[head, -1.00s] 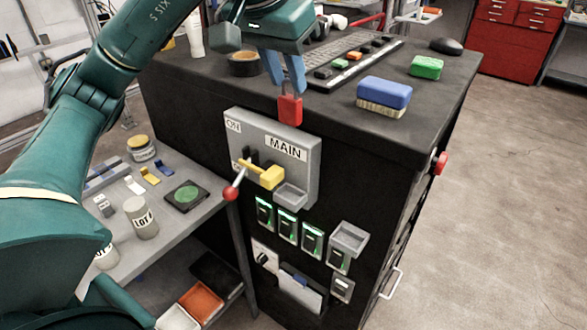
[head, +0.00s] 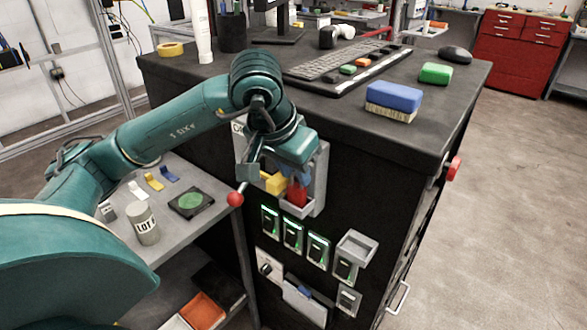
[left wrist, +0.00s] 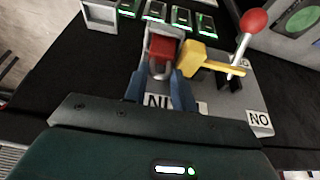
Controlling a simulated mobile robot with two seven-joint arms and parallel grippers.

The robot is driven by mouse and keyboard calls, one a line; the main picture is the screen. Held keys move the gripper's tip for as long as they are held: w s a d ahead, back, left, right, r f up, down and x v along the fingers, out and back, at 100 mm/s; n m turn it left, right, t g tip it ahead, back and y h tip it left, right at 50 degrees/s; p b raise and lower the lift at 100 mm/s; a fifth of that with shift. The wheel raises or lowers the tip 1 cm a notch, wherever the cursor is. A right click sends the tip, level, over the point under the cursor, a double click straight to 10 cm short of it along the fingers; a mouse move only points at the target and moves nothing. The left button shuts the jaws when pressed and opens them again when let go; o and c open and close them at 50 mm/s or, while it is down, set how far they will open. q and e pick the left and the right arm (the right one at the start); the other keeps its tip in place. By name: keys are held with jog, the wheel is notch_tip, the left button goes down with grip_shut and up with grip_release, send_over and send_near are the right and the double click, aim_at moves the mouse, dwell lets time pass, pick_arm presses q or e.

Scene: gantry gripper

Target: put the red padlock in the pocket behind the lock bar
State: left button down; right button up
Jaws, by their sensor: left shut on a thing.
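The red padlock (head: 297,195) is between the blue fingers of my left gripper (head: 298,180), which is shut on it. In the left wrist view the padlock (left wrist: 162,46) shows its grey shackle toward the fingers (left wrist: 160,82). The padlock is at the small grey pocket (head: 314,208) on the MAIN panel, overlapping its opening; I cannot tell how deep it sits. The yellow lock bar (head: 274,183) is just beside it, also in the left wrist view (left wrist: 198,54). My arm hides part of the panel. My right gripper is not in view.
The red-knobbed lever (head: 236,199) sticks out left of the pocket. Green-lit switches (head: 292,235) and another grey tray (head: 357,246) are below. A blue brush (head: 393,97) and keyboard (head: 335,62) lie on the cabinet top. A side table (head: 180,225) stands at left.

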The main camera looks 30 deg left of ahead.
pick_arm(q)
jog(key=shift+f+b, duration=0.2)
jog(key=shift+b, duration=0.1)
jog(key=c, duration=1.1)
grip_release()
jog(key=shift+r, duration=0.1)
jog(key=shift+c, duration=0.2)
